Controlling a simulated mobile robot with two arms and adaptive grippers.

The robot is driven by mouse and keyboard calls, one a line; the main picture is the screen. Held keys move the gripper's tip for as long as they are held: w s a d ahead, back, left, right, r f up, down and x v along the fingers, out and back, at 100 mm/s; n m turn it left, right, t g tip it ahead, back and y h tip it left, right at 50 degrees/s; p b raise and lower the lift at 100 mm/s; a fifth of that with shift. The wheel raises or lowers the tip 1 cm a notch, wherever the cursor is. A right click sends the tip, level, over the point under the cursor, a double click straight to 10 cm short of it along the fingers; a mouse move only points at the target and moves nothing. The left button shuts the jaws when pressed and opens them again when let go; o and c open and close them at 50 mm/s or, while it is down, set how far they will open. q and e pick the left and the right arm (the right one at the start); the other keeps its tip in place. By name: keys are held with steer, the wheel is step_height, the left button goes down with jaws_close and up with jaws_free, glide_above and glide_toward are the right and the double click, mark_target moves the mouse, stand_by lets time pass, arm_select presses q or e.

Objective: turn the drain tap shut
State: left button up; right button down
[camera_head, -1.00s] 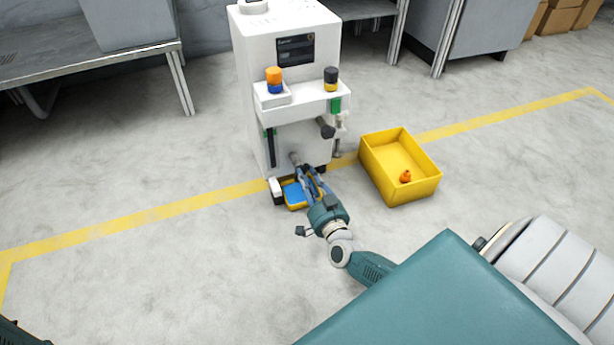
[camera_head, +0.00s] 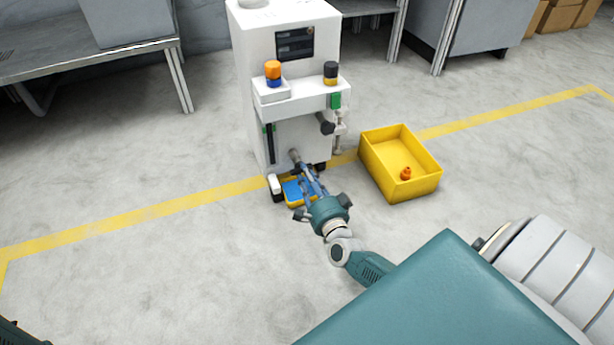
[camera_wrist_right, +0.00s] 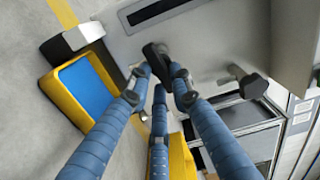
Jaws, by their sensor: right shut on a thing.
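The drain tap (camera_head: 295,156) sticks out low on the front of the white machine (camera_head: 300,142). Its dark handle (camera_wrist_right: 155,58) shows between the fingertips in the right wrist view. My right gripper (camera_head: 301,168) reaches it from the front, its blue fingers shut on the handle; the fingers also show in the right wrist view (camera_wrist_right: 160,82). They hide part of the tap, so I cannot tell how far it is turned. My left gripper is not in view.
A yellow tray with a blue inside (camera_head: 296,193) lies on the floor below the tap. A yellow crate (camera_head: 427,187) holding a small orange thing (camera_head: 405,174) stands at the right. A dark knob (camera_head: 326,125) juts out above the tap. The floor in front is clear.

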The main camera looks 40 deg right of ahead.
steer(key=shift+f+m, duration=0.1)
steer(key=shift+m, duration=0.5)
steer(key=c, duration=1.5)
jaws_free()
steer(key=shift+c, duration=0.2)
steer(key=shift+s, duration=0.1)
steer(key=v, duration=1.2)
